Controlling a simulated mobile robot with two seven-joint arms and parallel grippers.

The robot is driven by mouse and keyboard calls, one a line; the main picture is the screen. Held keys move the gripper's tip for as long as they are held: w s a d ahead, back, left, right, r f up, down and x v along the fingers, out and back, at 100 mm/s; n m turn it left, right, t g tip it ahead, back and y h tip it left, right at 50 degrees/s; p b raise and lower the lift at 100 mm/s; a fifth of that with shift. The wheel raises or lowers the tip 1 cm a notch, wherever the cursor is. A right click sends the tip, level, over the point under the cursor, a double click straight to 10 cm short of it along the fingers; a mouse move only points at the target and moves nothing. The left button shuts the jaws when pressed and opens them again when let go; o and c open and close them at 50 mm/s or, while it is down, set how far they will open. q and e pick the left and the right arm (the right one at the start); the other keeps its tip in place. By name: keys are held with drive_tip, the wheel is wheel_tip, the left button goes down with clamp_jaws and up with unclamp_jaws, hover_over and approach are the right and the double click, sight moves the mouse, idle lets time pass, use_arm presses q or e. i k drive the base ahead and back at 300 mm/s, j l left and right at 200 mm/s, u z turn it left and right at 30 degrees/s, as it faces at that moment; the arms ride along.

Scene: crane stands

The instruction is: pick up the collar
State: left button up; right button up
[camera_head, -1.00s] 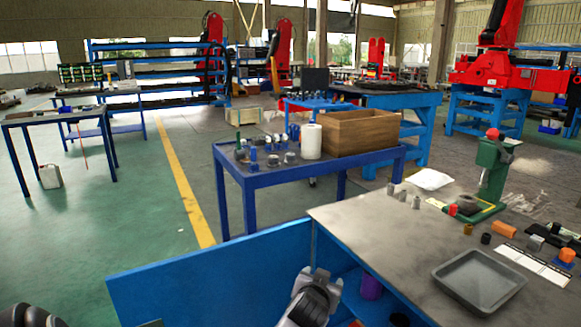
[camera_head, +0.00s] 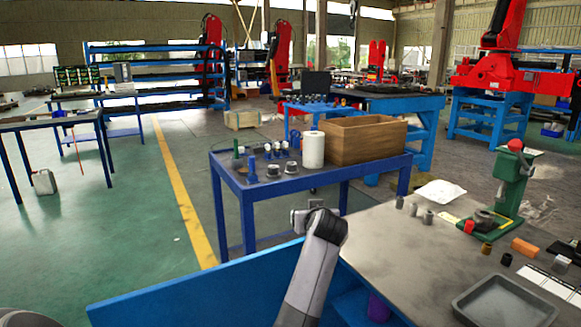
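I cannot tell for certain which part is the collar. Several small ring or cylinder parts stand on the grey workbench (camera_head: 400,245): a brass-coloured one (camera_head: 486,248), a black one (camera_head: 506,260) and grey ones, one of them (camera_head: 428,217) near the back left edge. A dark ring-shaped part (camera_head: 484,217) sits at the base of the green press (camera_head: 512,185). An arm of mine, apparently the right, rises at bottom centre, left of the bench. Its gripper (camera_head: 300,220) is mostly hidden behind the wrist, apart from these parts. My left gripper is out of view.
A grey tray (camera_head: 505,318) lies at the bench's front, with an orange block (camera_head: 525,248) behind it. A blue panel (camera_head: 190,293) borders the bench on the left. A blue table (camera_head: 290,188) with a wooden box (camera_head: 365,139) stands behind. Green floor at left is open.

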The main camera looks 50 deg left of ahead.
sight(292, 169)
drive_tip(key=i+j, duration=0.2)
drive_tip(key=j, duration=0.15)
drive_tip(key=i+j, duration=0.15)
drive_tip(key=j, duration=0.2)
drive_tip(key=i+j, duration=0.2)
drive_tip(key=j, duration=0.15)
drive_tip(key=i+j, duration=0.2)
drive_tip(key=j, duration=0.15)
